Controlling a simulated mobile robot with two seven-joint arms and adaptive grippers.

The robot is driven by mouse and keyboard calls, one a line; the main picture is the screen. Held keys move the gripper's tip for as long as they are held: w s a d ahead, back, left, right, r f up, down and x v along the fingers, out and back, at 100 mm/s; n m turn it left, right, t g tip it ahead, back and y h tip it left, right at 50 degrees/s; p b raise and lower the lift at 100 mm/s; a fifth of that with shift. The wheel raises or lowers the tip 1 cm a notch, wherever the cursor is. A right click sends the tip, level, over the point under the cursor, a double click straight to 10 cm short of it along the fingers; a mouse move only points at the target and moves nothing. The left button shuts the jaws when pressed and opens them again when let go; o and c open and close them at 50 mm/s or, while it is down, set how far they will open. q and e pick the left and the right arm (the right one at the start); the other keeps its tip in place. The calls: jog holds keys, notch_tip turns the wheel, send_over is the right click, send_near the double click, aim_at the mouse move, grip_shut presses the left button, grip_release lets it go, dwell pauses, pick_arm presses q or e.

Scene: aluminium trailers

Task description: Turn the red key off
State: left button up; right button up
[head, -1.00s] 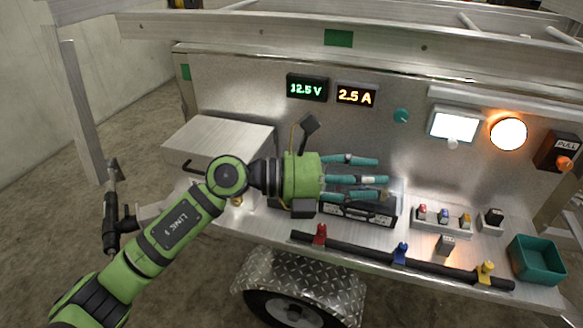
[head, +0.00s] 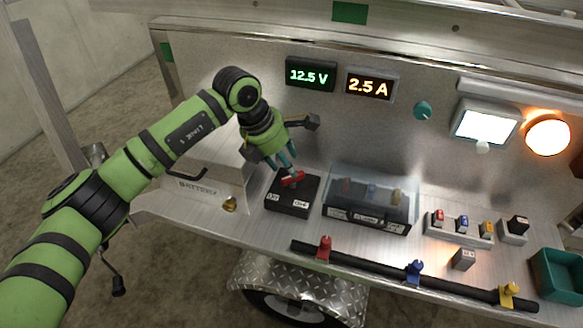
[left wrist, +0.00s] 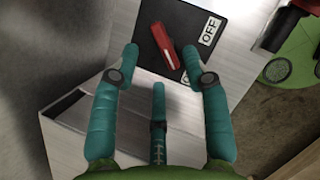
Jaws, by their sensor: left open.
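The red key (head: 292,179) sits on top of a black switch box (head: 290,207) with white labels, on the trailer's shelf. In the left wrist view the red key (left wrist: 163,46) lies slanted on the black plate (left wrist: 182,28), beside a label reading OFF (left wrist: 210,31). My left gripper (head: 286,164) is above the box with its teal fingers pointing down at the key. I cannot tell whether a fingertip touches the key. My right gripper is not in view.
A battery box (head: 205,190) stands left of the switch box. A clear-covered fuse box (head: 368,200) stands close on its right. A black bar (head: 380,266) with coloured clamps runs along the shelf's front edge. Displays (head: 310,74) read 12.5 V and 2.5 A.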

aim_at(293, 181)
pick_arm(q)
jog(key=shift+x, duration=2.25)
jog(key=shift+c, duration=0.4)
grip_shut()
